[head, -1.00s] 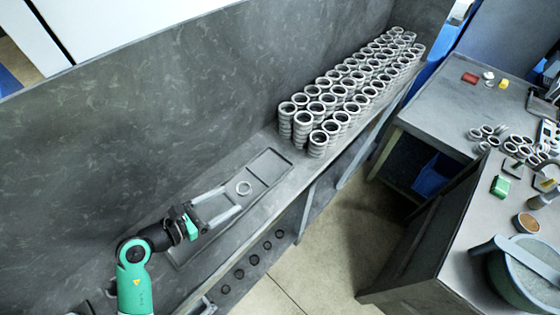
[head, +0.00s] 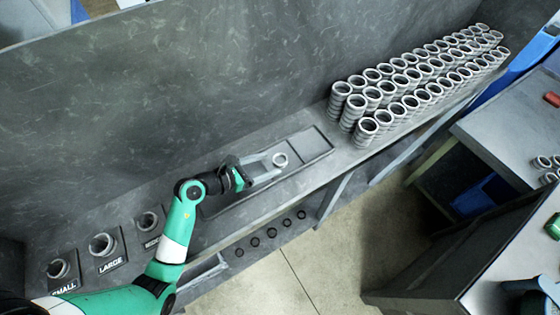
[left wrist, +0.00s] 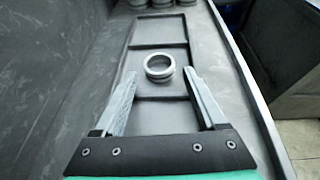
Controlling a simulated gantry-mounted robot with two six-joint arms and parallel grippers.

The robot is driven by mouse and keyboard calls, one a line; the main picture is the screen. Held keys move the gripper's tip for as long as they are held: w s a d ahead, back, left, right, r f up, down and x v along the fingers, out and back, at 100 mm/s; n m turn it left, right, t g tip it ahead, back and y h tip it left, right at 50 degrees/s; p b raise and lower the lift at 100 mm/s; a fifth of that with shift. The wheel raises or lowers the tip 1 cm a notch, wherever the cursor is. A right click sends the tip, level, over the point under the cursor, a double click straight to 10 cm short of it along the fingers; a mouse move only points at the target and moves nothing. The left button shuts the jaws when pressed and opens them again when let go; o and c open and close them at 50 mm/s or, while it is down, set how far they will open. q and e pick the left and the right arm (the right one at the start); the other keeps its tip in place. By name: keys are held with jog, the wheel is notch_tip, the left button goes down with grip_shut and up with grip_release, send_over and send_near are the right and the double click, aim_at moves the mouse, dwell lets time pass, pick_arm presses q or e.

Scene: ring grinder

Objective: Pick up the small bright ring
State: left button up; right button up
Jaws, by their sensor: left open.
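The small bright ring (head: 280,159) lies in a shallow tray (head: 318,155) on the long bench. In the left wrist view the ring (left wrist: 160,68) lies flat, just beyond and between my fingertips. My left gripper (head: 273,164) is open, its two fingers spread low over the tray. In the left wrist view the open left gripper (left wrist: 160,76) holds nothing, and I see no contact with the ring. My right gripper is not in view.
Several stacks of rings (head: 400,85) stand on the bench to the right. Labelled holders with rings, including LARGE (head: 103,245), stand at the left end. A dark back wall (head: 200,90) runs behind the bench. Another table (head: 500,125) stands at the right.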

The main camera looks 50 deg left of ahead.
aim_at(285, 158)
pick_arm(q)
jog(key=x, duration=0.3)
jog(key=shift+w+f+b, duration=0.15)
jog(key=shift+w+b, duration=0.15)
jog(key=shift+b, duration=0.1)
grip_shut()
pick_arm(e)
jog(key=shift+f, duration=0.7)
pick_arm(q)
jog(key=r+p, duration=0.2)
jog(key=r, duration=0.1)
jog(key=r+p, duration=0.1)
jog(key=shift+s+d+r, duration=0.1)
jog(key=shift+s+r, duration=0.15)
jog(key=s+d+r+p, duration=0.5)
jog(key=s+d+r, duration=0.2)
jog(key=s, duration=0.4)
jog(key=shift+s+r, duration=0.35)
jog(key=shift+r, duration=0.45)
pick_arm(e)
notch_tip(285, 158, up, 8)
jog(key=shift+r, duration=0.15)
